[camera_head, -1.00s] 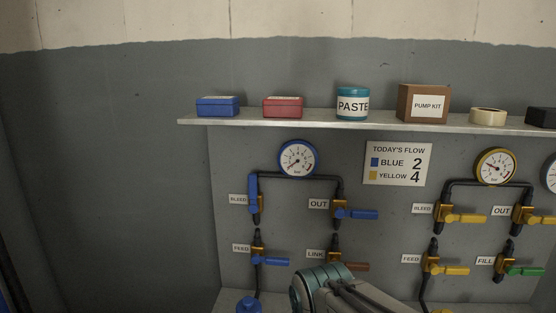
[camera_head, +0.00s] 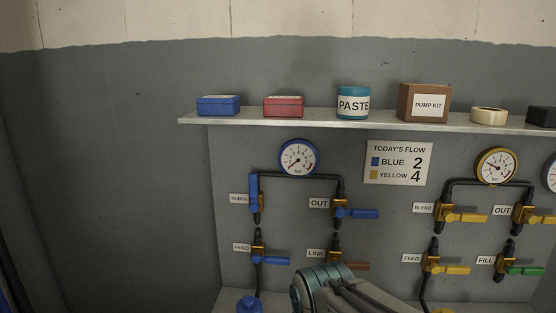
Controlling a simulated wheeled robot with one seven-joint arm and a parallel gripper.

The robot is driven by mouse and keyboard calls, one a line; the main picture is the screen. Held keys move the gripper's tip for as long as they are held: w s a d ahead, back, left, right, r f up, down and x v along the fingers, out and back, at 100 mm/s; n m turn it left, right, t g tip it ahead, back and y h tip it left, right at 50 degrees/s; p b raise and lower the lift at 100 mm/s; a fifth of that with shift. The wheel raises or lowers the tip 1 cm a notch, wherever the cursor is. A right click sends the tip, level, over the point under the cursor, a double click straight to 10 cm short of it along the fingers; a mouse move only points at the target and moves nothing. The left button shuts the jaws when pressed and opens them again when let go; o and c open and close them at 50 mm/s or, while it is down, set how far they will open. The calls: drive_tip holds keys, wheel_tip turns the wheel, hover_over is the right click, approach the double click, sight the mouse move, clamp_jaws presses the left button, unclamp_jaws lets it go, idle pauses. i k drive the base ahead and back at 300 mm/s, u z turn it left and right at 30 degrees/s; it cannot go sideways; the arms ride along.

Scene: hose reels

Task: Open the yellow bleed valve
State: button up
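The yellow bleed valve (camera_head: 446,213) is on the wall panel at right, below the yellow-rimmed gauge (camera_head: 497,167). Its yellow handle (camera_head: 467,218) points right, across the upright pipe. A BLEED label (camera_head: 423,208) sits to its left. The blue bleed valve's handle (camera_head: 254,194) stands upright along its pipe. Part of my arm shows at the bottom centre, left of and below the yellow bleed valve. My gripper is not in view.
Nearby are the yellow OUT valve (camera_head: 525,215), yellow FEED valve (camera_head: 431,264) and green-handled FILL valve (camera_head: 505,264). The flow sign (camera_head: 398,164) reads blue 2, yellow 4. A shelf (camera_head: 300,119) with boxes and a PASTE jar (camera_head: 353,103) runs above.

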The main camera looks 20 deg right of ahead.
sight(448, 217)
drive_tip(key=z, duration=1.65)
drive_tip(key=k, duration=0.5)
drive_tip(key=u, duration=0.75)
drive_tip(key=i, duration=0.75)
drive_tip(key=z, duration=1.05)
